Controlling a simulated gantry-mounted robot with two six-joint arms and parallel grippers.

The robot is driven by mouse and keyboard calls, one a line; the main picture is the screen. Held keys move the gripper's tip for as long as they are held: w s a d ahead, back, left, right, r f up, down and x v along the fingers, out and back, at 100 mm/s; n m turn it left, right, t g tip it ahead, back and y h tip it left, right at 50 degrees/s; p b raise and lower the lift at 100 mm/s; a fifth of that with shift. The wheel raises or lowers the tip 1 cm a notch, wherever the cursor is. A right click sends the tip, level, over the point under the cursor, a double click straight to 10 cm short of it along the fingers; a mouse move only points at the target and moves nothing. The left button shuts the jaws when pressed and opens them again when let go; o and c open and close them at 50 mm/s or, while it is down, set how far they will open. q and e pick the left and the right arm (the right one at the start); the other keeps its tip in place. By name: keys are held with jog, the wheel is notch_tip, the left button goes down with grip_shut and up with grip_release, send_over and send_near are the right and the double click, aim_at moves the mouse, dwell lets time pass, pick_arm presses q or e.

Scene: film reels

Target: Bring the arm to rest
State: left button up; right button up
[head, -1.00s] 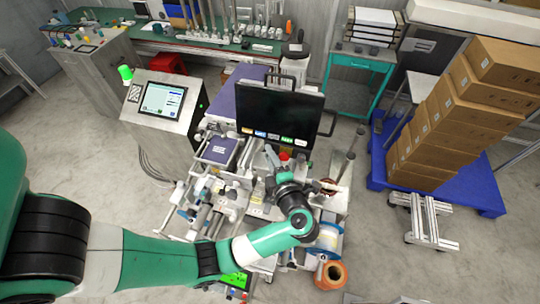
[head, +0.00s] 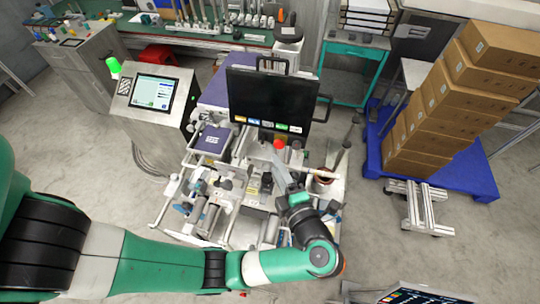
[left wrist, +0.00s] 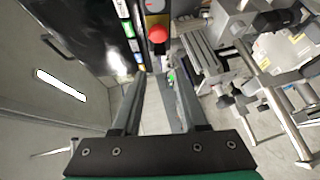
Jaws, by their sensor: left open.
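My left arm comes in from the left in the head view, and its gripper (head: 278,168) is over the machine (head: 250,203), below the black monitor (head: 272,97). The fingers are small there and partly lost against the machine. In the left wrist view the two grey fingers of the left gripper (left wrist: 158,88) stand apart with nothing between them. A red button (left wrist: 158,34) shows just beyond the fingertips, and it also shows in the head view (head: 279,145). My right gripper is not in view.
A screen console (head: 153,92) with a green lamp stands left of the machine. Stacked cardboard boxes (head: 440,115) on a blue pallet (head: 478,172) stand right. A second screen (head: 415,296) shows at the bottom right. Open floor (head: 380,235) lies right of the machine.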

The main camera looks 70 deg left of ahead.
pick_arm(q)
jog(key=shift+s+d+r, duration=0.1)
jog(key=shift+d+r, duration=0.05)
jog(key=shift+d, duration=0.7)
jog(key=shift+a+r, duration=0.1)
